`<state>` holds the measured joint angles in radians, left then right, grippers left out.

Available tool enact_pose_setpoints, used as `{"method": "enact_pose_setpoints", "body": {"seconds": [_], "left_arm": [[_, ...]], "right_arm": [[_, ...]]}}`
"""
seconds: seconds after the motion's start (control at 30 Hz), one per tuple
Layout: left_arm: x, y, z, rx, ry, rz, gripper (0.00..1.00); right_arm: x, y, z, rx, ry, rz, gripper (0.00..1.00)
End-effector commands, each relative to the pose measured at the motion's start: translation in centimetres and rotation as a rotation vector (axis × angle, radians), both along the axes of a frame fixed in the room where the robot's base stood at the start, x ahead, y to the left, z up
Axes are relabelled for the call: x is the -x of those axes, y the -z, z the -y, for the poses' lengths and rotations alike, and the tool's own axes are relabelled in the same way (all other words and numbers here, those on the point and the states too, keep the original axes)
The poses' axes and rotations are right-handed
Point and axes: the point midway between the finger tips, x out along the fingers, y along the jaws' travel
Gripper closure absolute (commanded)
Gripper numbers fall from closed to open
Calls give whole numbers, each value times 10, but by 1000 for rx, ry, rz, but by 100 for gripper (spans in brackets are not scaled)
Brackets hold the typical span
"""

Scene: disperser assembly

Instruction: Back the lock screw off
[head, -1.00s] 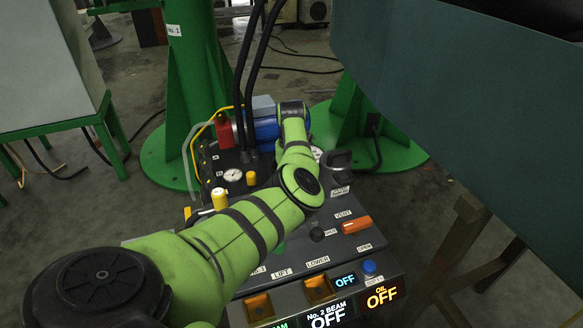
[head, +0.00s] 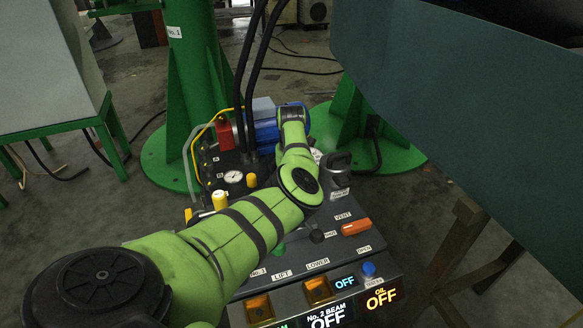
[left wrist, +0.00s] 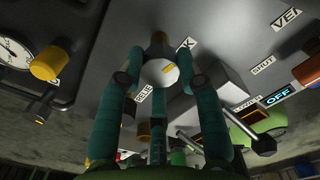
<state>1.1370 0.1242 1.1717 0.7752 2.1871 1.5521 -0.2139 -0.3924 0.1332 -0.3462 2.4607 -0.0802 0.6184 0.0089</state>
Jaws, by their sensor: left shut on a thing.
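The lock screw (left wrist: 160,73) shows in the left wrist view as a round, light metal head with a small yellow mark, below a darker brass-coloured piece. My left gripper (left wrist: 160,82) has its teal fingers around this head and is shut on it. A label ending in K (left wrist: 186,44) is on the grey panel just beside it. In the head view my left arm reaches over the control console (head: 345,263), and its links hide the gripper and the screw. My right gripper is not in view.
The console carries an orange handle (head: 356,227), a blue button (head: 368,269), yellow knobs and lit OFF displays. Black hoses (head: 252,80) rise behind the arm. A large dark green body (head: 470,110) overhangs on the right; a green column (head: 190,80) stands behind.

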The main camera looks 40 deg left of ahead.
Motion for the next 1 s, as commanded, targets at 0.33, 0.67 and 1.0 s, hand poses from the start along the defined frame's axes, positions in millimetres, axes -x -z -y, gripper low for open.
{"method": "enact_pose_setpoints", "body": {"seconds": [0.33, 0.67, 1.0], "left_arm": [[0, 1, 1, 2, -1, -1, 41], [-1, -12, 0, -1, 0, 2, 41], [-1, -82, 1, 1, -1, 3, 41]], "right_arm": [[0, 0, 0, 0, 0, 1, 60], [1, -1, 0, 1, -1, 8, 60], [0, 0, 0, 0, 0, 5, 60]]}}
